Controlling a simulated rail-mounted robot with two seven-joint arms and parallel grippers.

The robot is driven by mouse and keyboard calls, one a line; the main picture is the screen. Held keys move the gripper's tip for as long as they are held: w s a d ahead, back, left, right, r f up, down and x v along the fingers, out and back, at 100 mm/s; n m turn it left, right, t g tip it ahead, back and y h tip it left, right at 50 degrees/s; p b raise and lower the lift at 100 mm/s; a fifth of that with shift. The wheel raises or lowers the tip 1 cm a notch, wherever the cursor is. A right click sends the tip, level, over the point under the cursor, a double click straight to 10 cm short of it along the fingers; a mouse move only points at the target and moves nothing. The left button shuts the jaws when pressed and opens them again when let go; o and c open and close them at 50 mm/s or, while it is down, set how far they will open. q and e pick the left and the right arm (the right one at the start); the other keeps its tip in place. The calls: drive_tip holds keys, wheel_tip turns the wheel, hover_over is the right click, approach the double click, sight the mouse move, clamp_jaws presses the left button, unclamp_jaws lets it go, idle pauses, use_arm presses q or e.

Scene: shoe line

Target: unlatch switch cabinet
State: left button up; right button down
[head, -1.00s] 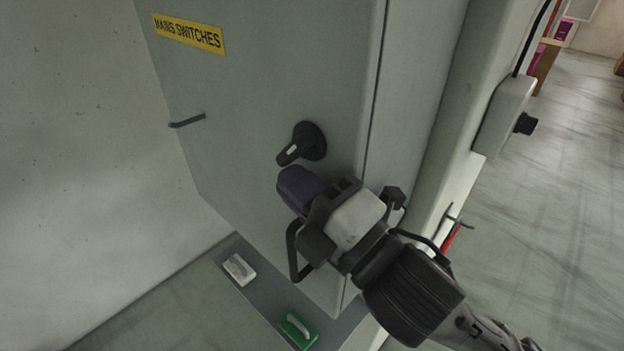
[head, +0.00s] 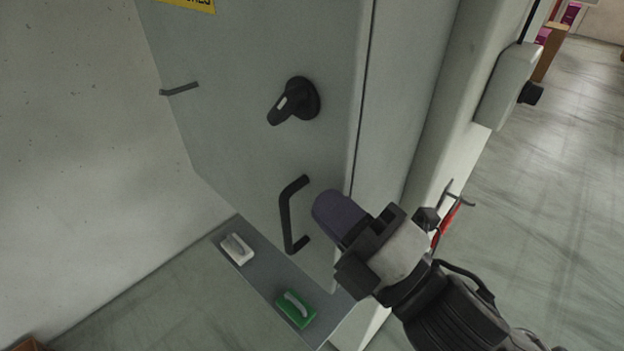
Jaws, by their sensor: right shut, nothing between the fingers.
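The grey switch cabinet door (head: 240,145) fills the middle of the head view. Its black rotary latch knob (head: 293,101) sits on the upper part of the door, with its lever pointing down and left. A black bar handle (head: 291,215) is mounted below it. My right gripper (head: 325,203) is shut and empty, with its dark purple fingertips just right of the bar handle and below the knob. It appears apart from both. The door looks closed against its frame. My left gripper is not in view.
A yellow label (head: 192,4) is cut off at the top. A small grey bar (head: 180,89) is at the door's left. A white brush-like block (head: 237,249) and a green one (head: 296,308) lie on the grey ledge (head: 262,277) below. A grey box (head: 508,85) is on the post at right.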

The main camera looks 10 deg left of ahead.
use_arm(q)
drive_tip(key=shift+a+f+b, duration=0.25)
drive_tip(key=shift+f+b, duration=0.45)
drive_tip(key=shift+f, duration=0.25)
use_arm(e)
drive_tip(key=shift+s+d+f, duration=0.65)
drive_tip(key=shift+d+f, duration=0.2)
drive_tip(key=shift+f, duration=0.05)
drive_tip(key=shift+s+d+f, duration=0.6)
drive_tip(key=shift+d+f, duration=0.2)
drive_tip(key=shift+f, duration=0.05)
